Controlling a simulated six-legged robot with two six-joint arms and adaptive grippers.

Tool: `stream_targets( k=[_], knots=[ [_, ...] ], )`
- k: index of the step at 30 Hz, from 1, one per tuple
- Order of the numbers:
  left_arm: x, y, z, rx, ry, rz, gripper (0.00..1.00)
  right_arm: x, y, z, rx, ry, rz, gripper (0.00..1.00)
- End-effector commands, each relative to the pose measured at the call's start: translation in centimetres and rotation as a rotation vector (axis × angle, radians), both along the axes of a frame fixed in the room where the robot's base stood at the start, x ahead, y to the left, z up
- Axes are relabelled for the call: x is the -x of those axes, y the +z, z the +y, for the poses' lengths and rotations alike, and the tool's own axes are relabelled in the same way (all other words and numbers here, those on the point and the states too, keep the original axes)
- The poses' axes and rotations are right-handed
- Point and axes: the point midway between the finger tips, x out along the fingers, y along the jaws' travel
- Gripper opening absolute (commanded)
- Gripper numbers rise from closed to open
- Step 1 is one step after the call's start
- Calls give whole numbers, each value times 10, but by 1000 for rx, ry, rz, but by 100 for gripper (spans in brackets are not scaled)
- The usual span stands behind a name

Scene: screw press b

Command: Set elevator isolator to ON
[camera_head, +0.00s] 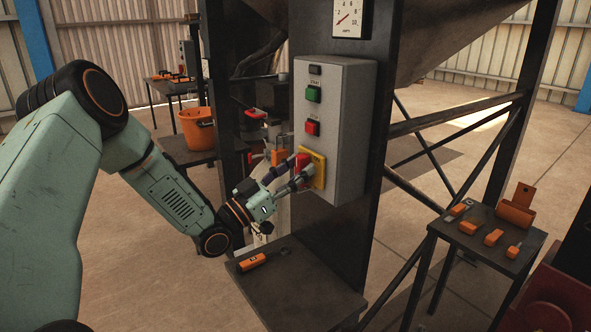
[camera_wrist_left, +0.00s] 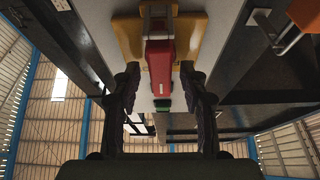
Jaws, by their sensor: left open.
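The elevator isolator is a red handle (camera_head: 302,162) on a yellow plate (camera_head: 319,169), low on the front of a grey control box (camera_head: 345,120). In the left wrist view the red handle (camera_wrist_left: 160,66) lies lengthwise in the picture over the yellow plate (camera_wrist_left: 128,38). My left gripper (camera_head: 297,172) is at the handle. In the wrist view its open fingers (camera_wrist_left: 159,82) stand on either side of the handle, with gaps showing. Any ON or OFF marking is too small to read. My right gripper is not in view.
Above the isolator are a red button (camera_head: 312,128), a green button (camera_head: 313,94) and a gauge (camera_head: 347,18). A dark table (camera_head: 310,290) with an orange tool (camera_head: 252,262) stands below. A side table (camera_head: 470,240) holds several orange items. Dark posts and braces flank the box.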

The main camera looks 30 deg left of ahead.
Motion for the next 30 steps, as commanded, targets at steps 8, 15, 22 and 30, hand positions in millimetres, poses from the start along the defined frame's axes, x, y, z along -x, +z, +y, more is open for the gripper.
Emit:
stream_targets(
  k=[8, 15, 22, 30],
  knots=[
    [6, -1, 5, 4, 4, -3, 43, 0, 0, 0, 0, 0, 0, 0],
    [33, -14, 17, 5, 7, -2, 43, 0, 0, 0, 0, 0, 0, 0],
    [54, -24, 25, 3, 4, 0, 43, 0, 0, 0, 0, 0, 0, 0],
    [63, -29, 27, 0, 1, 0, 43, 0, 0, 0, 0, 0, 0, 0]
  ],
)
